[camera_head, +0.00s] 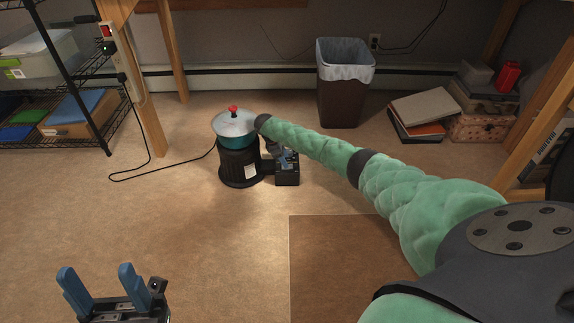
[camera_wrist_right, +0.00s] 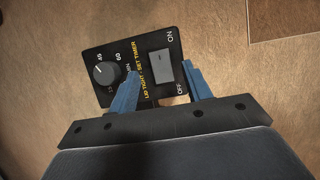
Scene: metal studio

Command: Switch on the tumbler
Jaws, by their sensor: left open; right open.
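The tumbler (camera_head: 240,166) stands upright on the floor, a dark ribbed base with a teal drum, pale lid and red knob on top. Its black control box (camera_head: 288,179) juts out at its right. In the right wrist view the control panel (camera_wrist_right: 125,52) shows a timer dial (camera_wrist_right: 104,73) and a grey rocker switch (camera_wrist_right: 161,67) between ON and OFF labels. My right gripper (camera_wrist_right: 162,88) is open and empty, its blue fingers over the panel's near edge, the switch between and just beyond them. Contact cannot be told. My left gripper (camera_head: 103,287) is open and empty at lower left.
A black cord runs from the tumbler to a power strip (camera_head: 108,45) on the wooden leg. A wire shelf (camera_head: 60,80) stands left, a lined bin (camera_head: 342,100) behind, boxes (camera_head: 480,128) at right. The floor before the tumbler is clear.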

